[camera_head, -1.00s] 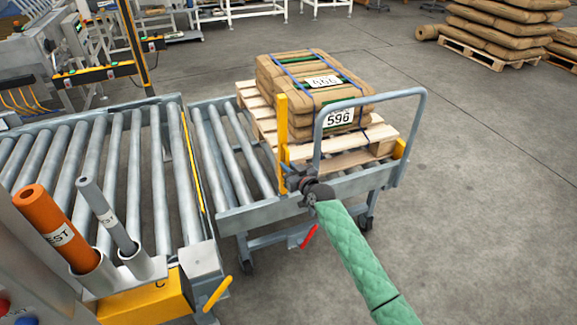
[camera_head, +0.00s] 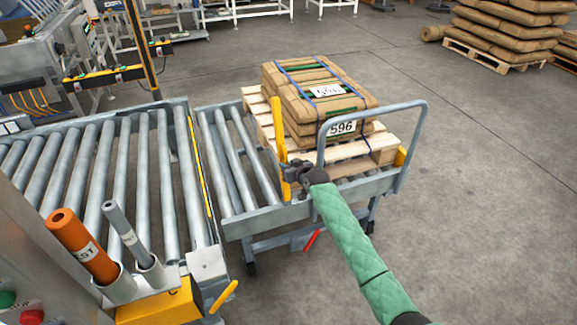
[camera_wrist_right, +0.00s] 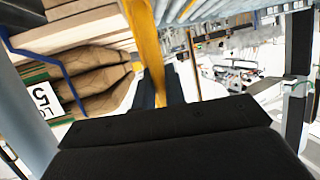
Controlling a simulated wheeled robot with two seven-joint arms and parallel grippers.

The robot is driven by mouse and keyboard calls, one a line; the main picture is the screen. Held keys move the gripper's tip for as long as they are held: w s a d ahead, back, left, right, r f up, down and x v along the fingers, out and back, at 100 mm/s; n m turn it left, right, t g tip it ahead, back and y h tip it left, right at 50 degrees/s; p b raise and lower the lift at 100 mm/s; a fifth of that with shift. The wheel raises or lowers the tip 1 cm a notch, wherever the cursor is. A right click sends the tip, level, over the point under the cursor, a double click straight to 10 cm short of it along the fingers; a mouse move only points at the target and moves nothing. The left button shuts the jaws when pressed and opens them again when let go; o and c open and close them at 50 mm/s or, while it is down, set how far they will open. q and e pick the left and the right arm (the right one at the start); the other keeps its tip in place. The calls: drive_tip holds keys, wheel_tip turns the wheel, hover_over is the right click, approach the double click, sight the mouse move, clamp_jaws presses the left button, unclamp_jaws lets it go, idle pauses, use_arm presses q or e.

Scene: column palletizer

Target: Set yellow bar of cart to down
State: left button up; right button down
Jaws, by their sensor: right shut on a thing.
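The cart (camera_head: 255,222) is a grey roller cart with a tall grey handle loop. Its yellow bar (camera_head: 278,130) stands upright at the cart's near edge, beside the loaded pallet. My right gripper (camera_head: 289,172) is at the lower part of the yellow bar and is shut on it. In the right wrist view, the yellow bar (camera_wrist_right: 146,45) runs down between the two dark fingers (camera_wrist_right: 161,92). The fingers hide part of it. My left gripper is not in view.
A wooden pallet (camera_head: 352,168) with brown strapped sacks (camera_head: 318,95) sits on the cart. A roller conveyor (camera_head: 127,170) stands to the left. An orange tube (camera_head: 84,247) and a grey tube are in holders at lower left. Open floor (camera_head: 480,190) lies to the right.

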sight(283, 159)
drive_tip(key=shift+w+a+r+g+h+p, duration=0.15)
drive_tip(key=shift+w+g+p, duration=0.15)
drive_tip(key=shift+w, duration=0.2)
drive_tip(key=shift+w+a+g+h+p, duration=0.2)
drive_tip(key=shift+w+g, duration=0.1)
drive_tip(key=shift+w, duration=0.15)
drive_tip(key=shift+w+a+f+g+h+p, duration=0.15)
drive_tip(key=shift+w+a+g+p, duration=0.15)
drive_tip(key=shift+w, duration=0.3)
drive_tip(key=shift+w+a+f+g+h+p, duration=0.15)
drive_tip(key=shift+w+g, duration=0.25)
drive_tip(key=shift+w, duration=0.2)
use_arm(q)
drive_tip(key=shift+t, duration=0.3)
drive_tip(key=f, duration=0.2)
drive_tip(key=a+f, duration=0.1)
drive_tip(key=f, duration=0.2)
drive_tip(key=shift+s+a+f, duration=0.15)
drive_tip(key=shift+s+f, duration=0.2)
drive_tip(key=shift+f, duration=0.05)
use_arm(e)
drive_tip(key=shift+d, duration=0.1)
drive_tip(key=shift+f, duration=0.1)
drive_tip(key=c, duration=1.8)
unclamp_jaws()
